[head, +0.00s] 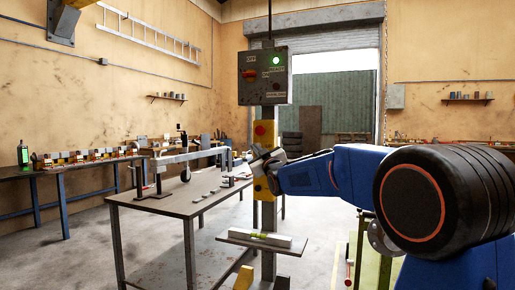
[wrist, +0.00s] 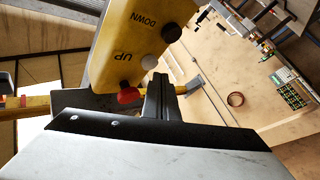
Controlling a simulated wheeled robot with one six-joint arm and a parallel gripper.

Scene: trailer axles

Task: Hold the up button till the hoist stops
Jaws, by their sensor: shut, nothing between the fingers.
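The yellow hoist pendant (head: 265,188) hangs at the post, with a red button (head: 260,130) near its top. In the wrist view the pendant (wrist: 112,45) shows UP and DOWN labels. A pale button (wrist: 149,61) sits beside UP, a black button (wrist: 172,32) beside DOWN, and a red button (wrist: 130,95) nearest me. My gripper (head: 262,158) is shut and empty in front of the pendant's middle. In the wrist view its fingertips (wrist: 158,78) are close by the UP button; whether they touch or press it I cannot tell.
A grey control box (head: 281,88) with a lit green lamp (head: 272,61) and red switch (head: 249,74) is above the pendant. A small shelf (head: 250,243) with a level is below. A metal table (head: 165,203) stands left, a green frame (head: 372,255) lower right.

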